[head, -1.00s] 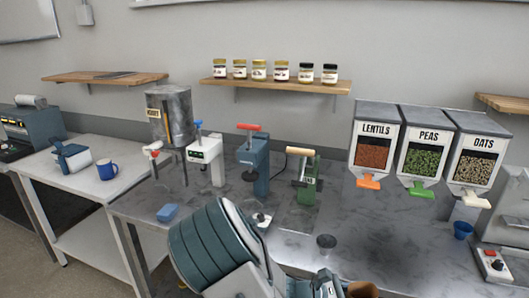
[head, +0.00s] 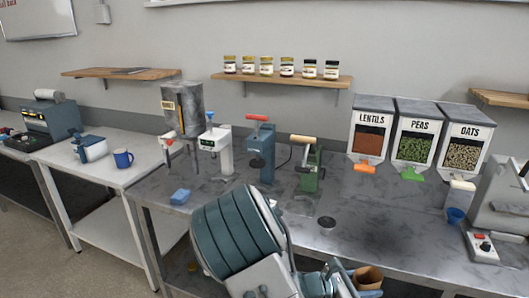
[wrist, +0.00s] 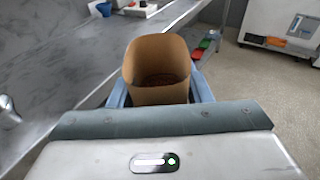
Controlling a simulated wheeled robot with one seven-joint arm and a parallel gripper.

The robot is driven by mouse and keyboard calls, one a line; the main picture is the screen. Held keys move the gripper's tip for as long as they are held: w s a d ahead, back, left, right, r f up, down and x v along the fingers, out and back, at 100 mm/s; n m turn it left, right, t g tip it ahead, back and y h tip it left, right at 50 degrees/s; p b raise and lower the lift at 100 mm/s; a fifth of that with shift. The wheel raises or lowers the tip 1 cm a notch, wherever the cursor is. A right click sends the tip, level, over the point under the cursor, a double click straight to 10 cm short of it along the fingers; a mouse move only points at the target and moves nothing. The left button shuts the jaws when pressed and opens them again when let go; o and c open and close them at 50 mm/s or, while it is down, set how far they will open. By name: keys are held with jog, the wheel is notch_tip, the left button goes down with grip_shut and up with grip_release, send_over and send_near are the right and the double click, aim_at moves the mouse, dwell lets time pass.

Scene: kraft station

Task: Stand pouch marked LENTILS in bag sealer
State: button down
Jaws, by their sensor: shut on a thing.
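An open brown kraft pouch (wrist: 157,70) stands upright between the blue fingers of my gripper (wrist: 160,94) in the wrist view. Dark contents show inside it, and no marking is visible. In the head view the pouch (head: 367,279) is at the bottom edge, partly cut off, beside my gripper (head: 350,280), in front of the counter. Lever devices stand on the counter: a white one (head: 222,150), a blue one with a red handle (head: 262,150) and a green one with a wooden handle (head: 309,165). I cannot tell which is the bag sealer.
Dispensers marked LENTILS (head: 371,130), PEAS (head: 416,138) and OATS (head: 463,145) stand on the counter (head: 385,225) at the right. The counter's middle is mostly clear.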

jog(key=w+a+r+n+t+y, duration=0.3)
jog(key=w+a+n+t+y, duration=0.7)
jog(key=w+n+t, duration=0.2)
jog(key=shift+a+r+y, duration=0.15)
jog(key=shift+a+y, duration=0.2)
jog(key=shift+y, duration=0.05)
jog(key=shift+d, duration=0.15)
